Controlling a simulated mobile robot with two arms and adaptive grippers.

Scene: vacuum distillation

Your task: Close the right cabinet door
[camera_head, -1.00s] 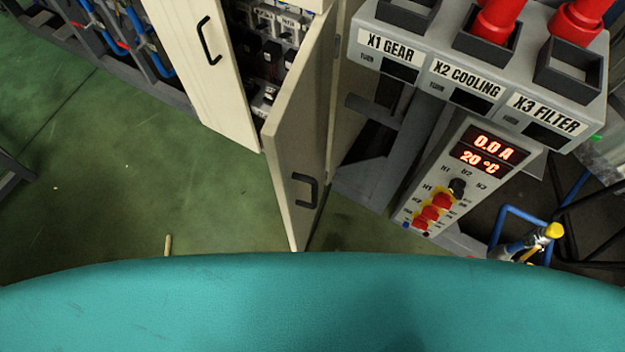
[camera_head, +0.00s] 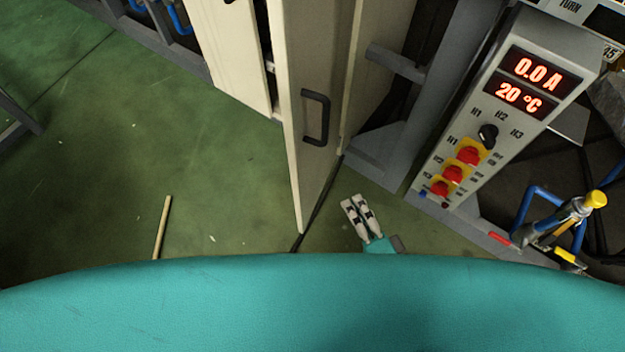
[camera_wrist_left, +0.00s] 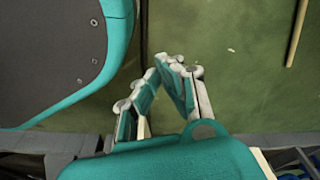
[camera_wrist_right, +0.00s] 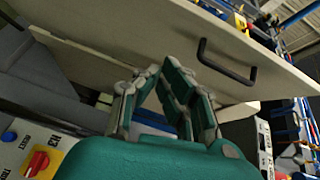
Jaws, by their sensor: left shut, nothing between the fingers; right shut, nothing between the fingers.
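The right cabinet door (camera_head: 312,75) is beige with a black handle (camera_head: 316,117). In the head view it stands ajar, swung out from the cabinet (camera_head: 230,62), with a narrow dark gap at its left edge. My right gripper (camera_head: 353,203) is shut and empty, low and to the right of the door, apart from it. The right wrist view shows the door (camera_wrist_right: 150,40) and its handle (camera_wrist_right: 226,62) beyond the shut fingertips (camera_wrist_right: 160,68). My left gripper (camera_wrist_left: 168,62) is shut and empty over the green floor; it is not in the head view.
A grey control panel (camera_head: 500,110) with red displays stands right of the door. A blue pipe frame with a yellow-capped part (camera_head: 594,200) is at the lower right. A thin wooden stick (camera_head: 162,227) lies on the green floor (camera_head: 90,170), which is mostly clear at left.

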